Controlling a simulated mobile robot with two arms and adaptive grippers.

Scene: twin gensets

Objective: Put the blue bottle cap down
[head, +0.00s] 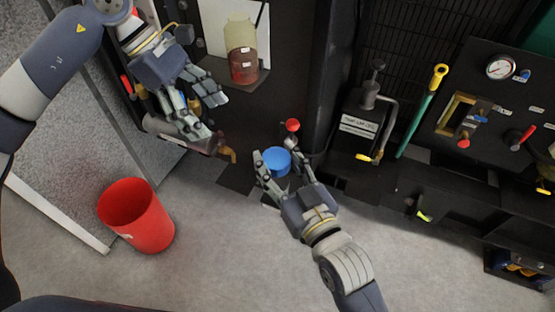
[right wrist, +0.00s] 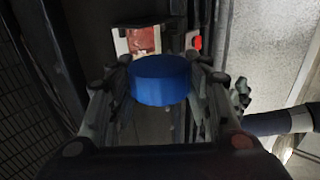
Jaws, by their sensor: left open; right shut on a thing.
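The blue bottle cap (head: 277,161) is held between the fingers of my right gripper (head: 281,166), near the middle of the head view. It also shows in the right wrist view (right wrist: 161,80), where the fingers of my right gripper (right wrist: 160,88) press on its two sides. My left gripper (head: 213,113) is open and empty at the upper left, over dark machinery. A bottle (head: 242,60) with reddish-brown liquid in its lower part stands on a small dark shelf behind; it partly shows in the wrist view (right wrist: 144,40).
A red bin (head: 137,216) stands on the grey floor at the left. A red-knobbed lever (head: 292,125) is close to my right gripper. A panel with a gauge (head: 500,66), a green-and-yellow handle (head: 423,108) and pipework fill the right. Open floor lies in front.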

